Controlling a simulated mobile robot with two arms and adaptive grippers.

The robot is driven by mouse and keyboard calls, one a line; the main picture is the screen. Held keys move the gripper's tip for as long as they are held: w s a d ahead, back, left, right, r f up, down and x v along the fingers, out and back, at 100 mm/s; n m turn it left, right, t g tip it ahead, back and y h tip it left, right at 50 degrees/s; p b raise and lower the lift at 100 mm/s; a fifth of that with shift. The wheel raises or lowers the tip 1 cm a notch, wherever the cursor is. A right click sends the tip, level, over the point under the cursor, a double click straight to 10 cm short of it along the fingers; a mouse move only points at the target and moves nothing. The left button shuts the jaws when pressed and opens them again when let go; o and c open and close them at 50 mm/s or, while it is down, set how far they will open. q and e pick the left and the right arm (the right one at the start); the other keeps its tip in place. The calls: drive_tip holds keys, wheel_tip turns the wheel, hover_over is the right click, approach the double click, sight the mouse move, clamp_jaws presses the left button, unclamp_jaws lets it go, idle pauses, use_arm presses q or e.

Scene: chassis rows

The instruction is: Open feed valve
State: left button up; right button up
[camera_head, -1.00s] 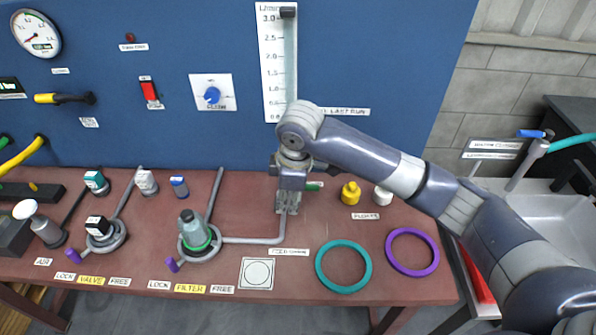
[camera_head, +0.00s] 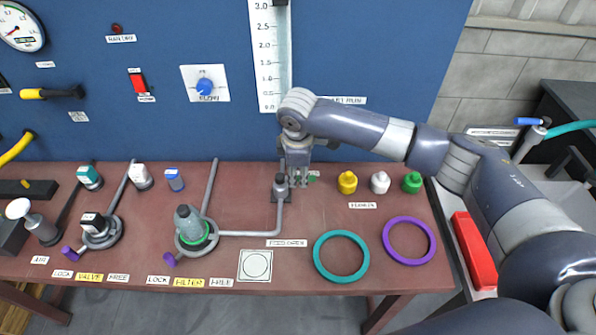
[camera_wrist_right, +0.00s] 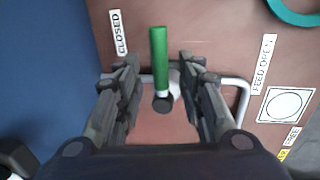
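The feed valve is a grey fitting (camera_head: 281,187) on the bench pipe, with a green lever (camera_wrist_right: 159,48). The lever is mostly hidden by my gripper in the head view. In the wrist view it points up the picture, beside the CLOSED label (camera_wrist_right: 119,32). The FEED OPEN label (camera_wrist_right: 264,64) is to the right, and also shows in the head view (camera_head: 287,243). My right gripper (camera_wrist_right: 160,62) is open, its fingers on either side of the lever with gaps visible. In the head view it (camera_head: 299,181) is just right of the fitting. My left gripper is not in view.
A flow tube (camera_head: 270,55) stands on the blue panel behind. Yellow (camera_head: 347,182), white (camera_head: 380,183) and green (camera_head: 412,182) caps stand right of my gripper. Teal (camera_head: 318,262) and purple (camera_head: 388,254) rings lie in front. A filter (camera_head: 190,226) stands left.

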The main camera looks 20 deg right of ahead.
drive_tip(key=shift+f, duration=0.6)
clamp_jaws()
